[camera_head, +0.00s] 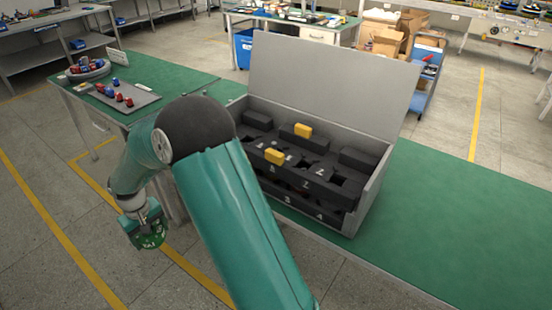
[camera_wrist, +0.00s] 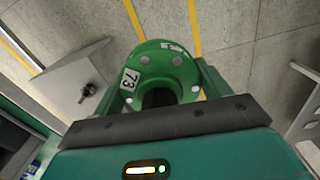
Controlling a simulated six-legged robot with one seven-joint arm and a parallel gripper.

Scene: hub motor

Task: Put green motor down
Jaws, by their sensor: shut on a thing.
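The green motor (camera_wrist: 158,72) is held at the tip of my gripper (camera_wrist: 162,95), and its round face with the number 73 shows in the wrist view. In the head view the green motor (camera_head: 150,238) hangs over the floor, left of my arm and in front of the table's near edge. My gripper (camera_head: 145,222) is shut on it. The grey open box (camera_head: 352,222) stands on the green table, with black numbered slots (camera_head: 312,182) inside. Two yellow blocks, a front one (camera_head: 274,156) and a back one (camera_head: 302,130), sit on the black insert.
The green table top (camera_head: 455,235) is clear right of the box. A grey tray (camera_head: 125,97) with red and blue parts and a round holder (camera_head: 88,70) stand at the table's left end. A blue cart (camera_head: 428,75) is behind the box.

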